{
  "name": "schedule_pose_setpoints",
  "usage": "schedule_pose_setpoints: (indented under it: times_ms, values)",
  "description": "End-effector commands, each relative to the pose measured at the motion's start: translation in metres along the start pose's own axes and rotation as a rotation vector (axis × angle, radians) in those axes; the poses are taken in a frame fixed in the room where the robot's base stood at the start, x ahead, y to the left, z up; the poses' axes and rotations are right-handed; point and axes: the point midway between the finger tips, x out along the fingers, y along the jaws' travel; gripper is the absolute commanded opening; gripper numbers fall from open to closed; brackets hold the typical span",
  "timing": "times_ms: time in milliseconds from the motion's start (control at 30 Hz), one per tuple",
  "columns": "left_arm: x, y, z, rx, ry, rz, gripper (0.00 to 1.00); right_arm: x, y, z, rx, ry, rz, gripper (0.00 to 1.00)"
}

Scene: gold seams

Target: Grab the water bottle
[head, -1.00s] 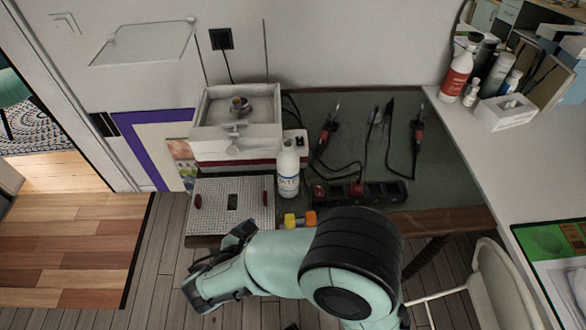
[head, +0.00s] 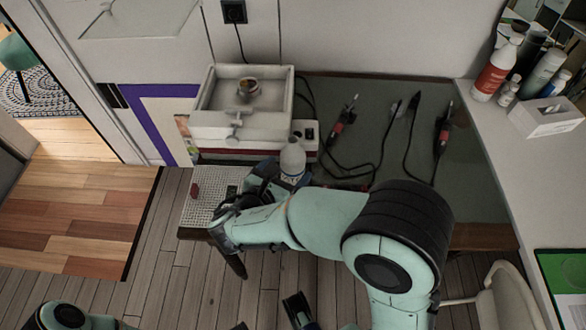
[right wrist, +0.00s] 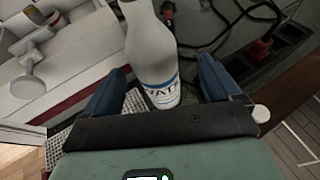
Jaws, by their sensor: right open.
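The white water bottle (head: 292,162) with a blue-lettered label stands upright on the dark bench, beside the white boxy machine. My right gripper (head: 272,182) is at the bottle's near left side, and its wrist hides the bottle's base in the head view. In the right wrist view, the bottle (right wrist: 153,55) stands between the two blue fingers of the open gripper (right wrist: 160,80). A gap shows on the right side; whether the left finger touches it I cannot tell. Dark parts at the bottom edge of the head view (head: 299,310) may be my left gripper, mostly cut off.
The white machine (head: 243,115) stands close behind and left of the bottle. A perforated metal plate (head: 197,208) lies left of my gripper. Cabled tools (head: 342,125) lie on the bench (head: 420,150) to the right. Other bottles (head: 497,67) stand on the white counter.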

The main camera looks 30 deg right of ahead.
Motion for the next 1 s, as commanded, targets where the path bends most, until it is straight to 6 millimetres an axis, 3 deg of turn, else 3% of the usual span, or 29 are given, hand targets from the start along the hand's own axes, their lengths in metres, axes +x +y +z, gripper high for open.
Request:
schedule_pose_setpoints:
  times_ms: [367, 600, 867, 967, 1000]
  values:
    - [0.010, -0.001, -0.005, 0.002, 0.013, 0.003, 0.43, 0.039, 0.004, -0.002, 0.001, -0.001, -0.003, 0.90]
    - [0.019, -0.005, -0.021, -0.001, 0.055, 0.002, 0.43, 0.070, 0.008, -0.002, 0.002, 0.001, -0.001, 0.90]
    - [0.019, -0.005, -0.023, -0.001, 0.062, 0.002, 0.43, 0.072, 0.008, 0.000, 0.001, 0.000, 0.001, 0.90]
    - [0.019, -0.005, -0.023, -0.001, 0.062, 0.002, 0.43, 0.072, 0.008, 0.000, 0.001, 0.000, 0.001, 0.64]
    - [0.019, -0.005, -0.023, -0.001, 0.062, 0.002, 0.43, 0.072, 0.008, 0.000, 0.001, 0.000, 0.001, 0.51]
